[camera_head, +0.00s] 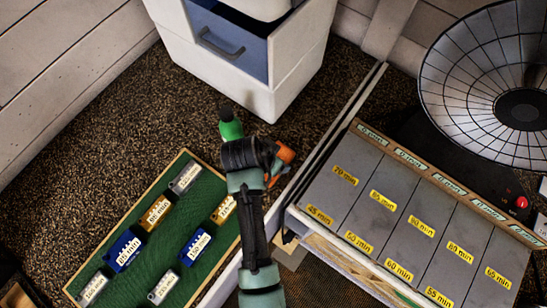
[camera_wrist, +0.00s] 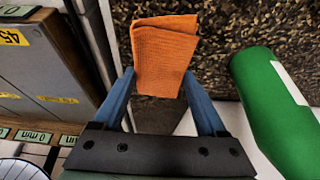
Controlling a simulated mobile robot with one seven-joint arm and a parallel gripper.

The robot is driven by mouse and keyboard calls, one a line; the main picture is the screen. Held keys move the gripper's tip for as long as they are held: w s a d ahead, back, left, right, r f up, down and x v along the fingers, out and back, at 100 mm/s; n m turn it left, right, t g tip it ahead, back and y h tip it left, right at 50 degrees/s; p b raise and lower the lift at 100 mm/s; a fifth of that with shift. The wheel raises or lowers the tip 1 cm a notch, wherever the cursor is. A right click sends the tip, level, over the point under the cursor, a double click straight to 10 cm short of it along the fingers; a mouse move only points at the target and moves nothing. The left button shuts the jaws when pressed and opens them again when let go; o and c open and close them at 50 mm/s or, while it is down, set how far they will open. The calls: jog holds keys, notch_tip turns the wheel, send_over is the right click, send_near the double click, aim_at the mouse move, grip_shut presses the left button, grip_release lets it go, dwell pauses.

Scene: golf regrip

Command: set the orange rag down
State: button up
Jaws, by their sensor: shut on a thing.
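The orange rag (camera_wrist: 163,55) is a folded, ribbed cloth held between the two blue fingers of my gripper (camera_wrist: 160,92) in the wrist view. The rag is above the dark speckled floor, near the rail beside the grey labelled panels. I cannot tell whether its lower edge touches anything.
A green bottle (camera_wrist: 272,100) stands close on the right in the wrist view; its green top (camera_head: 231,130) shows beside my wrist. A green tray (camera_head: 205,232) with labelled blocks lies left. Grey panels (camera_head: 395,200) are right, a white cabinet (camera_head: 300,65) behind. Speckled floor (camera_head: 120,125) is free at left.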

jog(key=shift+f, duration=0.65)
jog(key=shift+f, duration=0.2)
jog(key=o, duration=1.2)
jog(key=shift+o, duration=0.2)
jog(key=shift+r, duration=0.15)
jog(key=v, duration=1.2)
jog(key=shift+b, duration=0.3)
